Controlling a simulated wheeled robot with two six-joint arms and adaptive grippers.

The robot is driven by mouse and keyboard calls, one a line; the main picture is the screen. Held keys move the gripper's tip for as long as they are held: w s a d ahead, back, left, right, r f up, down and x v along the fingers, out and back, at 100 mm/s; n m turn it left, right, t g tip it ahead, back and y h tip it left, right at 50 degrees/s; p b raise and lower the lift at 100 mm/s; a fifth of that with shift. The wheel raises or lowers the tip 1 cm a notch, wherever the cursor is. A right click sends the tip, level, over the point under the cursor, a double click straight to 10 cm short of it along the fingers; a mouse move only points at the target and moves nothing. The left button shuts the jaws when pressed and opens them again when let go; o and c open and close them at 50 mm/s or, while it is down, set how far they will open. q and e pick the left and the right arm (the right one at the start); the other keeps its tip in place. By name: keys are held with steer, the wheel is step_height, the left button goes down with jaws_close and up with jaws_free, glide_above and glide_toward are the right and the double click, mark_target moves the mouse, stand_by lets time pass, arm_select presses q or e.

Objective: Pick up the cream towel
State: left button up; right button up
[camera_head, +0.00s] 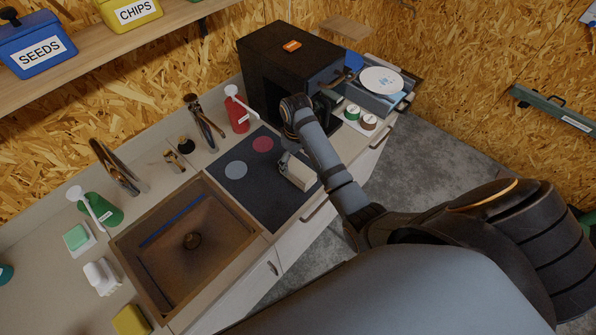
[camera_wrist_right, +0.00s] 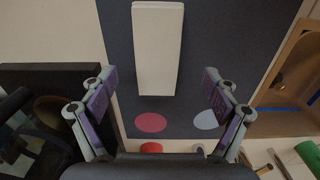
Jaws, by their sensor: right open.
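The cream towel (camera_head: 299,172) is a folded, block-like piece lying on the dark mat (camera_head: 255,190) near the counter's front edge. In the right wrist view the towel (camera_wrist_right: 157,45) lies lengthwise ahead, its near end between the two fingers' lines. My right gripper (camera_head: 290,157) is over the mat at the towel's far end, partly hidden by its own arm. In the wrist view the right gripper (camera_wrist_right: 160,90) is open, with empty space between its fingers. My left gripper is not in view.
A sink (camera_head: 190,240) is left of the mat. A black coffee machine (camera_head: 290,65) stands behind and to the right. A red bottle (camera_head: 238,118) is at the back. A green bottle (camera_head: 103,210) and a yellow sponge (camera_head: 131,321) are at left.

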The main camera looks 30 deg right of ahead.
mark_target(298, 168)
steer(key=shift+f+p, duration=0.3)
steer(key=shift+p, duration=0.1)
steer(key=f, duration=0.1)
steer(key=f+p, duration=0.1)
steer(key=f, duration=0.2)
steer(key=shift+s+d, duration=0.1)
steer(key=shift+d, duration=0.15)
steer(key=shift+f, duration=0.3)
steer(key=c, duration=1.2)
steer(key=shift+c, duration=0.2)
steer(key=shift+r, duration=0.15)
